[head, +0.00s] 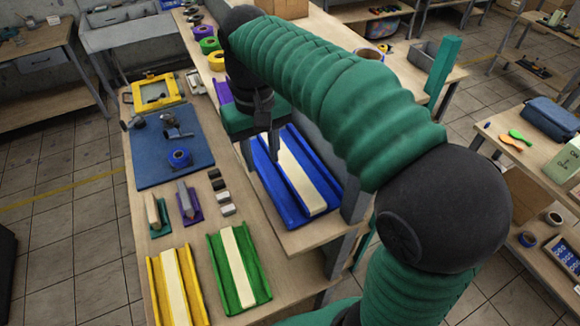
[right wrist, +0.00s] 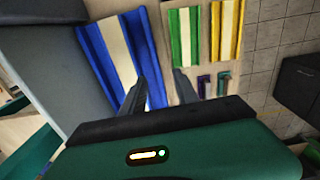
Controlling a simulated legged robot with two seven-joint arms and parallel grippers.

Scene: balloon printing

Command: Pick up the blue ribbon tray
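The blue ribbon tray (head: 268,187) is a long blue channel with a cream strip down its middle. It lies on the right-hand raised shelf of the workbench in the head view, and shows at upper left in the right wrist view (right wrist: 96,52). My right gripper (head: 261,148) points down at the far end of this tray. My left gripper is not in view.
A yellow tray (head: 155,283) and a green tray (head: 219,270) lie on the lower bench at the front.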

